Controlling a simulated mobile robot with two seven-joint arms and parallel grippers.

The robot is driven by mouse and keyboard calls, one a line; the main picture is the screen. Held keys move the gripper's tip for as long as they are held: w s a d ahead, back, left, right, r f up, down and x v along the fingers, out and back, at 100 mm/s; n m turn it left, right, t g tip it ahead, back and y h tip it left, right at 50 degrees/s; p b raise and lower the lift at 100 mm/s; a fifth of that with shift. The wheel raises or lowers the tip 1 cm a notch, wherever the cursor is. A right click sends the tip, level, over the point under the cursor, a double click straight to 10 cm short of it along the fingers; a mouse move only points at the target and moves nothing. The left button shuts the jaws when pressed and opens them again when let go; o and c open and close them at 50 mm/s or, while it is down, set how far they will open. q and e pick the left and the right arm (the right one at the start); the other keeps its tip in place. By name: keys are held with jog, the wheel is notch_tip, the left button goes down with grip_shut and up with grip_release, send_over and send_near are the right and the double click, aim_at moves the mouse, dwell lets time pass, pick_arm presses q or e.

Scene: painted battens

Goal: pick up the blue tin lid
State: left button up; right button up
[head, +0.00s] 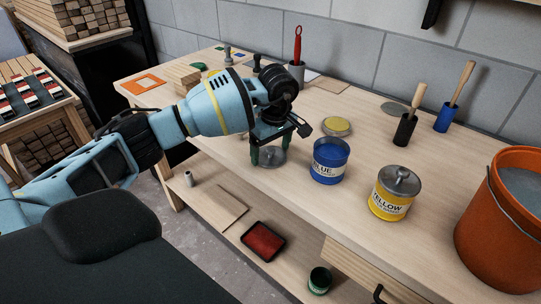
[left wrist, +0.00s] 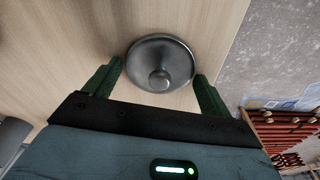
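A round grey metal lid with a knob (head: 273,157) lies on the workbench, left of the open blue tin (head: 329,163). It also shows in the left wrist view (left wrist: 160,62), knob up, close to the bench edge. No colour on it tells which tin it fits. My left gripper (head: 269,152) is above the lid, pointing down. Its green fingers are open, one on each side of the lid in the left wrist view (left wrist: 160,75). I cannot tell whether they touch it. My right gripper is not in view.
A yellow tin (head: 390,200) with a knobbed lid on stands right of the blue tin. An orange bucket (head: 500,225) is at the far right. Brushes in holders (head: 405,130) stand behind. A red tray (head: 262,241) and a green tin (head: 319,281) are lower down.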

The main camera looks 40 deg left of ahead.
aim_at(270, 149)
pick_arm(q)
jog(key=c, duration=0.5)
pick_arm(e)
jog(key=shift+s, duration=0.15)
pick_arm(q)
jog(key=shift+r, duration=0.15)
jog(key=shift+r, duration=0.5)
notch_tip(270, 149, up, 2)
jog(key=shift+s+r, duration=0.1)
jog(key=shift+r, duration=0.1)
jog(key=s+d, duration=0.2)
jog(key=s, duration=0.3)
jog(key=s+d+r, duration=0.1)
jog(key=s+d, duration=0.1)
jog(key=s, duration=0.2)
jog(key=s+d, duration=0.2)
jog(key=s, duration=0.3)
jog(key=shift+s+r+b, duration=0.15)
jog(key=shift+s+b, duration=0.15)
jog(key=shift+b, duration=0.1)
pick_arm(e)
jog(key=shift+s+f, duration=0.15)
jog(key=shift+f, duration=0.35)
